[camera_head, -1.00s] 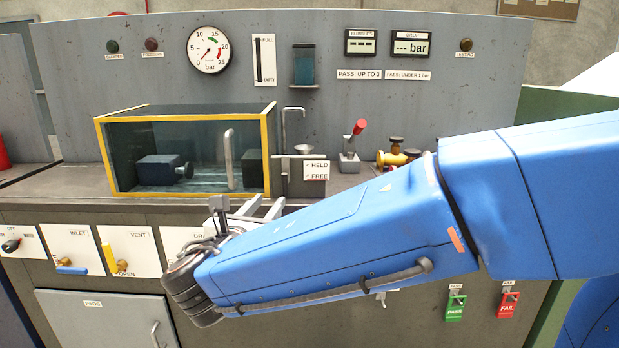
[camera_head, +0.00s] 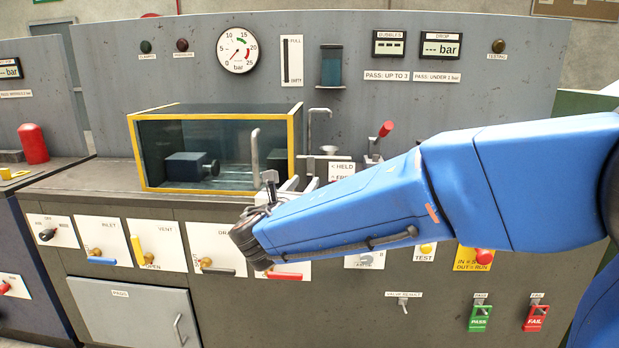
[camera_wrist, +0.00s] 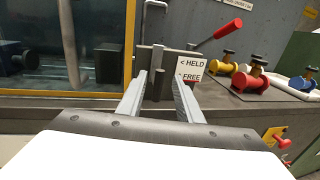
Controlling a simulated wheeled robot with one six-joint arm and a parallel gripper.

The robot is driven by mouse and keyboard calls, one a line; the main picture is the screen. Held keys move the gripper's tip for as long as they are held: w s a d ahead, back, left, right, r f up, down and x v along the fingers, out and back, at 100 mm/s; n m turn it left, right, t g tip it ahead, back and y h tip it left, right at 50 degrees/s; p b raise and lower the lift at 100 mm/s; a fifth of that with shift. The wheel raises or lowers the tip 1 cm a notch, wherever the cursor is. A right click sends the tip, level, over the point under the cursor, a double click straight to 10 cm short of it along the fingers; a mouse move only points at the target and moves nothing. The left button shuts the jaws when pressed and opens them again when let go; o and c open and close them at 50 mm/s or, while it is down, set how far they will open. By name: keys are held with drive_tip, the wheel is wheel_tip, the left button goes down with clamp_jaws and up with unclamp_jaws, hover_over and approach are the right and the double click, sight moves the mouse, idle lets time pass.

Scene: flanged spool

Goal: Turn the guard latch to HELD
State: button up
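The guard latch (camera_wrist: 157,57) shows in the wrist view as a grey upright piece with a thin bar across it, right of the yellow-framed glass guard (camera_wrist: 128,45). The HELD/FREE label (camera_wrist: 191,70) is beside it on the right, HELD above FREE, each with a left-pointing arrow. My gripper (camera_wrist: 160,82) is open, its two pale fingers apart and pointing at the latch. The latch appears between the fingertips; I cannot tell whether they touch it.
A red-handled lever (camera_wrist: 228,29) stands right of the latch. Yellow and red valve fittings (camera_wrist: 250,80) sit further right on the bench. A bent pipe (camera_wrist: 148,20) rises behind the latch. The bench front carries several valve handles, including the vent handle (camera_head: 138,245).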

sight(309, 177)
drive_tip(key=shift+x, duration=2.85)
clamp_jaws()
